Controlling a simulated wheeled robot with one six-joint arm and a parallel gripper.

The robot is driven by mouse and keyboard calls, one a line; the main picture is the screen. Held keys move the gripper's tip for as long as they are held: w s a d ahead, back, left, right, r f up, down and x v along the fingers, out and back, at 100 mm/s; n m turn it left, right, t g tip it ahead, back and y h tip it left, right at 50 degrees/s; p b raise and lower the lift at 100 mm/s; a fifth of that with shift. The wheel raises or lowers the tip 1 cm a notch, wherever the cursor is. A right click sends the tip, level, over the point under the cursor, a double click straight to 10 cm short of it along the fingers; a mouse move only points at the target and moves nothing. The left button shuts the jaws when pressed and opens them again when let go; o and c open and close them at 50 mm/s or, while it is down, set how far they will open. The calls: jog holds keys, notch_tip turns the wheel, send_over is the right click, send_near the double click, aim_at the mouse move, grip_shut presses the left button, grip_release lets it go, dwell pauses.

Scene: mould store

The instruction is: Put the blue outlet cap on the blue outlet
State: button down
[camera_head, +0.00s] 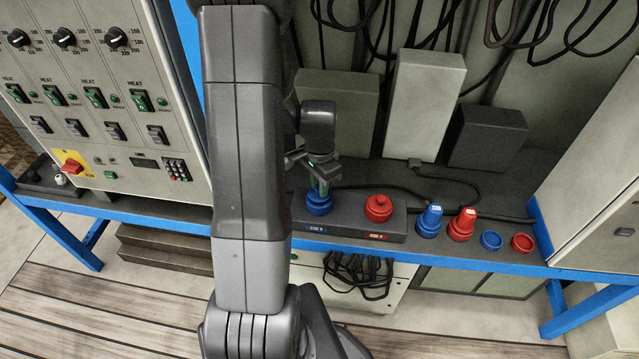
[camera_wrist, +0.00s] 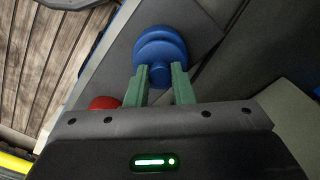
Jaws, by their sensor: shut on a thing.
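The blue outlet cap (camera_head: 319,207) is round and stepped, with a small knob on top. It is at the left end of the dark outlet box (camera_head: 345,228), above a blue label. My gripper (camera_head: 320,187) points down, with its green fingers closed on the knob. The wrist view shows the cap (camera_wrist: 160,48) beyond the fingertips of my gripper (camera_wrist: 161,76), its knob between them. The blue outlet is hidden under or behind the cap, so I cannot tell whether the cap is fully seated or slightly above it.
A red cap (camera_head: 379,208) is on the box's right end. A blue plug (camera_head: 430,221), a red plug (camera_head: 463,225), a blue ring (camera_head: 491,240) and a red ring (camera_head: 522,242) stand on the shelf to the right. A dark cable (camera_head: 440,180) runs behind them.

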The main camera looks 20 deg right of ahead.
jog(key=shift+f+b, duration=0.5)
jog(key=shift+f, duration=0.2)
jog(key=c, duration=0.8)
grip_release()
jog(key=shift+o, duration=0.2)
jog(key=shift+r+p, duration=2.85)
jog(key=shift+r, duration=1)
jog(key=shift+f, duration=0.15)
